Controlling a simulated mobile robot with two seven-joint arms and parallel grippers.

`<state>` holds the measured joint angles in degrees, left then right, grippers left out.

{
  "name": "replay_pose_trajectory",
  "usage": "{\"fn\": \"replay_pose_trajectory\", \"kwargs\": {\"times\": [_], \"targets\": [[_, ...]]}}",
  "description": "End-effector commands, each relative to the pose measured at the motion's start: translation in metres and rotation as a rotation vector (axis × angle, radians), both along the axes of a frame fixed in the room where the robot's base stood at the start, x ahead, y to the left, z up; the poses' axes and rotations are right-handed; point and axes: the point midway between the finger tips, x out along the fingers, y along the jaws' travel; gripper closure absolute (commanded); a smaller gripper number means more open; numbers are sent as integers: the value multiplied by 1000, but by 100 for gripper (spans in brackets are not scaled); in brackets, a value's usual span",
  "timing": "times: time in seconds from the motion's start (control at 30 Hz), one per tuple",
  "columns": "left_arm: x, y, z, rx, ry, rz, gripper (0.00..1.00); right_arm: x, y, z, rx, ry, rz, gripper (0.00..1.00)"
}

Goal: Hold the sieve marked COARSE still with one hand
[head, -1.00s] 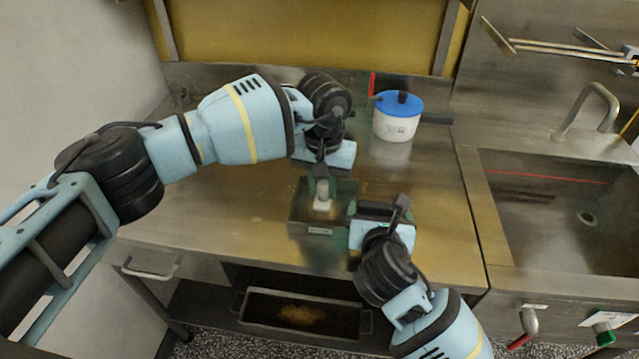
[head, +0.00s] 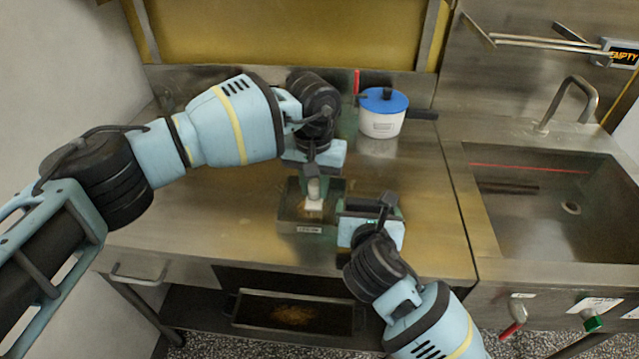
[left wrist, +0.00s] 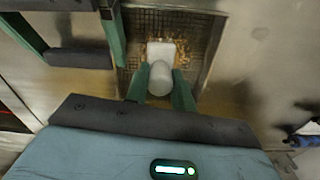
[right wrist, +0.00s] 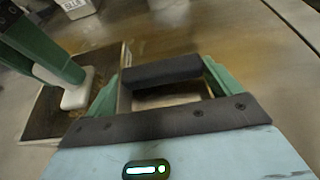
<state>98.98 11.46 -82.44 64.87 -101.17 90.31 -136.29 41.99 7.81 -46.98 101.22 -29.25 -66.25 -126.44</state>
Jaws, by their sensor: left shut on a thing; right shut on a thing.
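The sieve (head: 300,229) is a square metal frame on the steel counter, with a small label on its front wall that is too small to read surely. In the left wrist view its mesh (left wrist: 205,45) carries brown crumbs. My left gripper (left wrist: 159,92) is shut on the round knob of a white block (left wrist: 161,51), held at the mesh; whether it touches is unclear. My right gripper (right wrist: 162,85) is at the sieve's right side, its fingers at the ends of a dark bar (right wrist: 160,70) that appears to be the sieve's handle.
A white pot with a blue lid (head: 383,112) stands behind on the counter. A sink (head: 560,205) is at the right, and an EMPTY sign (head: 622,55) shows at the upper right. A tray with brown crumbs (head: 295,331) sits below the counter. The counter left of the sieve is clear.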

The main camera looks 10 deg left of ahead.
Motion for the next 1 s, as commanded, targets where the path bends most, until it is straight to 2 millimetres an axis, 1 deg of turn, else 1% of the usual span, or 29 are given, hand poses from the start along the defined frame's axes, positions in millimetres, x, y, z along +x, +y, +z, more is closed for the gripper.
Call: {"fn": "replay_pose_trajectory", "kwargs": {"times": [0.1, 0.43, 0.7, 1.0], "targets": [[0, 7, -2, 2, 3, 1, 94, 0, 0, 0, 0, 0, 0, 36], [-1, 12, -3, 5, 3, 1, 94, 0, 0, 0, 0, -1, 0, 36], [-1, 26, -1, 5, 4, 1, 94, 0, 0, 0, 1, -1, -1, 36], [-1, 27, 0, 4, 3, 0, 94, 0, 0, 0, 0, -1, -1, 36]]}}
